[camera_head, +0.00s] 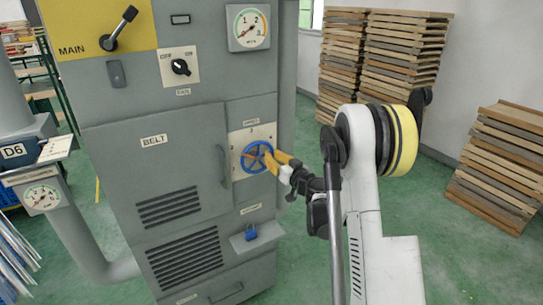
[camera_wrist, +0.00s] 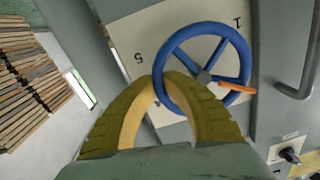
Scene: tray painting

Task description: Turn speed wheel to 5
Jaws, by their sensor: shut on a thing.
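The blue speed wheel (camera_head: 255,157) sits on a pale plate (camera_head: 262,131) on the grey machine's front; it also shows in the wrist view (camera_wrist: 189,43). Its orange pointer (camera_wrist: 238,90) points right in the wrist view, towards the plate edge nearest the door handle; the number there is not readable. The plate shows a 1 at upper right, a 5 at left and a partly hidden 4 in that view. My gripper (camera_wrist: 168,84) has its yellow fingers shut on the wheel's rim, on the side opposite the pointer. In the head view my gripper (camera_head: 276,161) reaches in from the right.
A door handle (camera_head: 222,166) stands out left of the plate. An off/on switch (camera_head: 180,67) and a gauge (camera_head: 248,27) are above. Stacks of wooden trays (camera_head: 405,55) stand at the back right.

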